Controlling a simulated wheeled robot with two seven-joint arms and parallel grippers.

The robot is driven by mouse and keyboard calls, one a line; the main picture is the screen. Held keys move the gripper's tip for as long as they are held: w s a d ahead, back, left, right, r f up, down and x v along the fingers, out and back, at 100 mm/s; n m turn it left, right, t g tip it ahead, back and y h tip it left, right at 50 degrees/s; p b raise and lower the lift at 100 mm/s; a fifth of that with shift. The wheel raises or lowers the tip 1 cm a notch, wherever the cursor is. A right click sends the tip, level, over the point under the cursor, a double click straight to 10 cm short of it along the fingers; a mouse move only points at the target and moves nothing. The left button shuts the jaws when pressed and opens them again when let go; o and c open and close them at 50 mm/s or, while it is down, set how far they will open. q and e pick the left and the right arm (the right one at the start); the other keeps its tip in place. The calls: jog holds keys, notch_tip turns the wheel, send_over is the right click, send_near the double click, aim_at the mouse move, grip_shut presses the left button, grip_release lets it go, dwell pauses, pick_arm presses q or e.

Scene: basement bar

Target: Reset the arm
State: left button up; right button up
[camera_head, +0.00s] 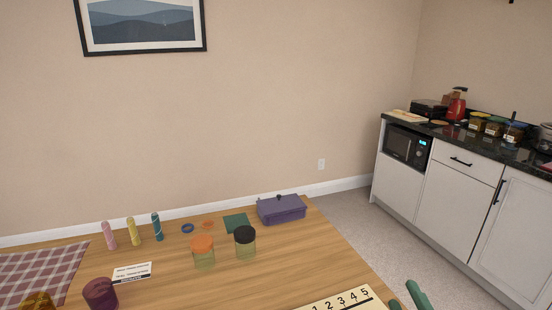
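My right gripper (406,298) shows at the bottom edge, right of the wooden table's numbered board. Only its green fingertips are in view; they stand apart with nothing seen between them. The rest of the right arm is below the frame. My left gripper and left arm are not in view.
The wooden table (320,250) holds a purple lidded box (281,210), jars with orange (203,254) and black (245,243) lids, several small bottles, a purple cup (100,293), a checked cloth (40,268) and a numbered board (345,300). A counter (455,180) with a microwave stands at right.

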jog(key=s+d+f+m+g+h, duration=0.2)
jog(key=s+d+f+m+g, duration=0.1)
jog(key=s+f+m+g, duration=0.65)
jog(key=s+a+f+m+g+y, duration=0.25)
jog(key=s+f+g, duration=0.25)
jog(key=s+f, duration=0.35)
notch_tip(320, 180, down, 25)
jog(key=s+n+g, duration=0.1)
jog(key=s, duration=0.2)
jog(key=s+d+f+g, duration=0.1)
jog(key=s+d+f, duration=0.1)
jog(key=s+f, duration=1.2)
jog(key=shift+s+d+n, duration=0.3)
jog(key=shift+s, duration=0.7)
